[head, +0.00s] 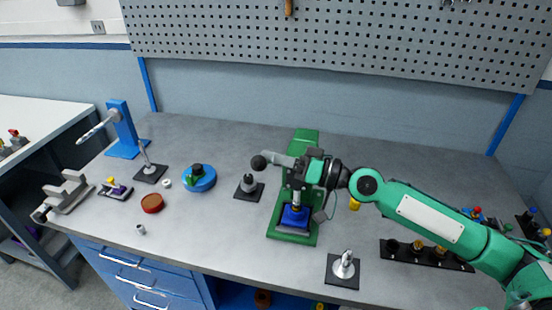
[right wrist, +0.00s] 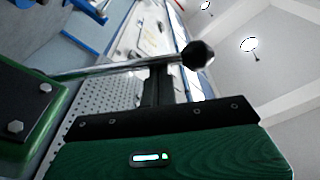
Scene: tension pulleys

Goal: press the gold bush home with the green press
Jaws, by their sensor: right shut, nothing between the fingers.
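The green press (head: 306,143) stands upright right of the middle of the bench. Its pale lever (head: 280,160) sticks out to the left and ends in a black knob (head: 258,162). A blue block (head: 295,215) sits on the press base under the ram. I cannot make out the gold bush there; the press head and my gripper cover part of that spot. My right gripper (head: 308,168) is shut and empty at the press head, close to the lever. In the right wrist view the lever rod (right wrist: 110,70) and its knob (right wrist: 198,54) cross close by the fingers (right wrist: 158,88). My left gripper is not in view.
A grey post on a black plate (head: 249,187) stands left of the press. A silver part on a black plate (head: 343,270) stands in front of it. A dark rack (head: 425,254) lies under my right arm. Blue, red and other small parts spread across the left.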

